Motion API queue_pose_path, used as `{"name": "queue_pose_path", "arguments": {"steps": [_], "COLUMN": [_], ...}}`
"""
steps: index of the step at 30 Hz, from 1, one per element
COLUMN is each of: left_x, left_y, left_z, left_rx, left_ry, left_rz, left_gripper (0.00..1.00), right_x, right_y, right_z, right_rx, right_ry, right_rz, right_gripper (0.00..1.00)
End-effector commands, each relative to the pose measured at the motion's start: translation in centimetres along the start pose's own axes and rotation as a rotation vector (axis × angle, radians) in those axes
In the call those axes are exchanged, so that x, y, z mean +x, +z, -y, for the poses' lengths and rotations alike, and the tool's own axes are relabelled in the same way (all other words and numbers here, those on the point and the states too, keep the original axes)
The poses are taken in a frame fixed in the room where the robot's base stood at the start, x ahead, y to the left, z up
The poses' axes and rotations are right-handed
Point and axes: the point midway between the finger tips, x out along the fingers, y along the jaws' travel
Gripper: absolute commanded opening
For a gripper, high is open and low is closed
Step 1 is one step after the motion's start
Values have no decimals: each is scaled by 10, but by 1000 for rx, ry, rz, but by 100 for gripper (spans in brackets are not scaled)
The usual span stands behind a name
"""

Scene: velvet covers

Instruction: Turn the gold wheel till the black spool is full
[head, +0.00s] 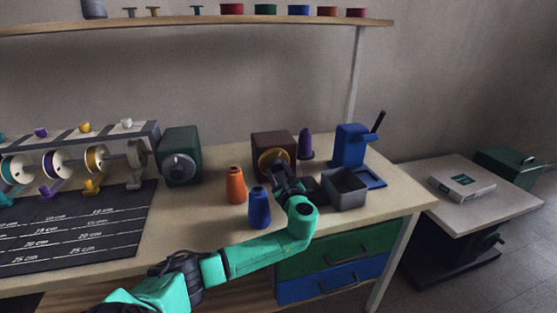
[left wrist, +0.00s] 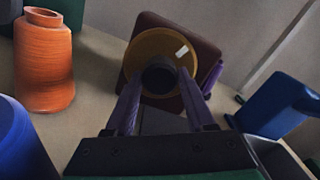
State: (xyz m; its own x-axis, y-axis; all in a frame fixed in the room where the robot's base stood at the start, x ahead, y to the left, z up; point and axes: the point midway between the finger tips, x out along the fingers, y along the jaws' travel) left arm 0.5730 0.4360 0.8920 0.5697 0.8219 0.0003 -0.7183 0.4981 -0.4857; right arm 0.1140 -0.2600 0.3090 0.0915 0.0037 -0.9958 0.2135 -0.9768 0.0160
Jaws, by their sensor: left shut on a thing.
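The gold wheel (head: 266,160) is on the front of a dark brown box (head: 273,143) toward the right of the workbench. In the left wrist view the gold wheel (left wrist: 150,43) faces me, with a white mark at its upper right and a dark round hub (left wrist: 158,77) in its middle. My left gripper (head: 281,176) is at the wheel; in the left wrist view its fingers (left wrist: 158,84) lie on either side of the hub and are shut on it. I cannot pick out a black spool for certain. My right gripper is not in view.
An orange cone (head: 235,184) and a blue cone (head: 259,208) stand close left of my gripper. A purple cone (head: 306,144) is behind. A grey bin (head: 345,188) and a blue lever device (head: 351,146) are right. A green box (head: 180,157) stands left.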

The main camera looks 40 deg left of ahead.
Motion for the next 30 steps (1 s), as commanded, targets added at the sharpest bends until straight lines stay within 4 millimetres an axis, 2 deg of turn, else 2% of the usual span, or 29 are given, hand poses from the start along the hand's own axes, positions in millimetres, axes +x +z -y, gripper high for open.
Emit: {"name": "queue_pose_path", "arguments": {"steps": [1, 9, 18, 30], "left_x": [0, 0, -1, -1], "left_y": [6, 5, 4, 2], "left_z": [3, 3, 2, 2], "left_rx": [48, 305, 590, 969], "left_ry": [2, 1, 0, -1], "left_rz": [-4, -4, -5, -5], "left_gripper": [0, 0, 0, 0], "right_x": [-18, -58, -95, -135], "right_y": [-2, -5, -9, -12], "right_z": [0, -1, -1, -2], "right_rx": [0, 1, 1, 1], "right_ry": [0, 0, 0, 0], "right_rz": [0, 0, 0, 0], "right_gripper": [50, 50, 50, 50]}}
